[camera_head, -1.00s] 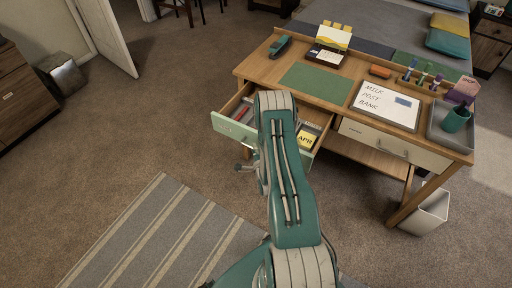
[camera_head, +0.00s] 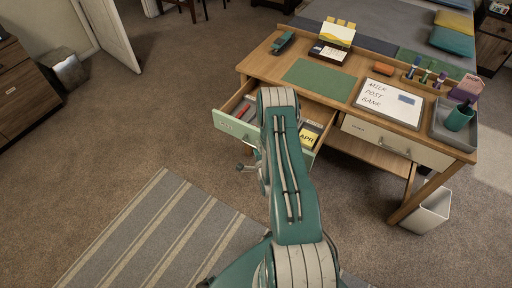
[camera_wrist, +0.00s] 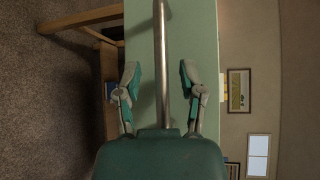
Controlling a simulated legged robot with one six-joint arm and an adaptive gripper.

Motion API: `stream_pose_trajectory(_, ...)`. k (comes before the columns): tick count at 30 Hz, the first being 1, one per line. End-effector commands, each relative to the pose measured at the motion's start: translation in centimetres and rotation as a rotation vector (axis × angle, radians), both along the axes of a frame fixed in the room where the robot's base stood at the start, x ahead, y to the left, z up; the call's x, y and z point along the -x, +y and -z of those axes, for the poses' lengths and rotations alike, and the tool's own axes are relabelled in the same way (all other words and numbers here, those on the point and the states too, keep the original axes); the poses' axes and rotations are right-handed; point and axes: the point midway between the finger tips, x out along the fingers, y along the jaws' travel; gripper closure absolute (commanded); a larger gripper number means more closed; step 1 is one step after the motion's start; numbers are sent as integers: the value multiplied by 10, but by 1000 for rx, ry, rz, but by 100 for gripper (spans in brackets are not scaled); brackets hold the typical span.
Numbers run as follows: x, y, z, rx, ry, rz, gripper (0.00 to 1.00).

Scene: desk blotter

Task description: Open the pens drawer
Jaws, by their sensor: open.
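The left desk drawer, with a pale green front (camera_head: 233,126), stands pulled out. Its label is too small to read. Inside are a red item (camera_head: 243,110) and a yellow card marked APR (camera_head: 308,138). My arm covers the drawer's middle. In the wrist view the green front (camera_wrist: 199,35) fills the centre, with its metal bar handle (camera_wrist: 162,45) running up the picture. My gripper (camera_wrist: 159,75) is open, one finger on each side of the handle, with gaps to it. The right drawer, with a cream front (camera_head: 370,138), is shut; its label is unreadable.
The wooden desk (camera_head: 335,98) holds a green blotter (camera_head: 318,79), a whiteboard (camera_head: 388,102), pens in a holder (camera_head: 425,78) and a grey tray (camera_head: 441,128). A white bin (camera_head: 428,212) stands below right. Carpet in front and left is free, with a striped rug (camera_head: 165,235).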

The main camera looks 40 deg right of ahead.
Motion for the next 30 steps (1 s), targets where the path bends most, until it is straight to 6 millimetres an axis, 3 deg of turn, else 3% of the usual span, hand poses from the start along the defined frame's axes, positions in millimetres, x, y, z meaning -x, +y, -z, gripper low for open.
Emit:
stream_pose_trajectory(9, 61, 23, -7, -6, 7, 2, 49)
stream_pose_trajectory(15, 90, 35, -11, -5, 7, 2, 49)
stream_pose_trajectory(30, 99, 39, -13, -3, 4, 0, 49)
